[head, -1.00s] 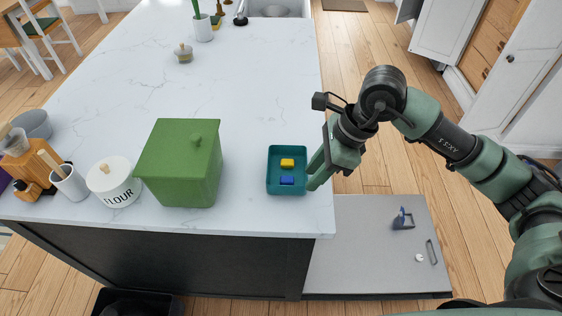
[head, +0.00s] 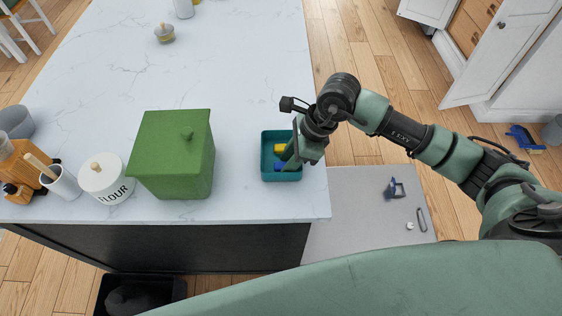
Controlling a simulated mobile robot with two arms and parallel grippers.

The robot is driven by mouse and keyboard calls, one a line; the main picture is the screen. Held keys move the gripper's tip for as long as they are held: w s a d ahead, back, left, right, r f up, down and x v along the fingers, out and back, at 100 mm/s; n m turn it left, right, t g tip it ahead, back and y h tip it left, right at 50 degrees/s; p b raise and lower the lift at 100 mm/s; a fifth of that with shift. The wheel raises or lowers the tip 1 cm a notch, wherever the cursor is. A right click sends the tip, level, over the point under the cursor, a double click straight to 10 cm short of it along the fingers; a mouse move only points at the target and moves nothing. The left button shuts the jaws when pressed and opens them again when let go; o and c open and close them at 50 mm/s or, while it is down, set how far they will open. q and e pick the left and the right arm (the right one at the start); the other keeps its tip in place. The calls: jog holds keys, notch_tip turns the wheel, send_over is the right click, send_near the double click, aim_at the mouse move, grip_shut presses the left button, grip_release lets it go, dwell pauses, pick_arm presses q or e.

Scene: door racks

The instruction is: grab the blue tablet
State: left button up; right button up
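The blue tablet (head: 278,167) lies in the front part of a small teal tray (head: 268,177) on the white counter. A yellow tablet (head: 280,148) lies behind it in the same tray. My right gripper (head: 290,163) reaches into the tray from the right, its fingers at the blue tablet and covering part of it. Whether the fingers are open or touch the tablet cannot be told. My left gripper is not in view.
A green lidded box (head: 172,160) stands left of the tray, with a white flour jar (head: 106,180) beyond it. The counter (head: 235,85) behind the tray is clear. An open dishwasher door (head: 350,220) lies below the counter's right edge.

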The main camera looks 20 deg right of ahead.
grip_shut()
jog(key=shift+r, duration=0.15)
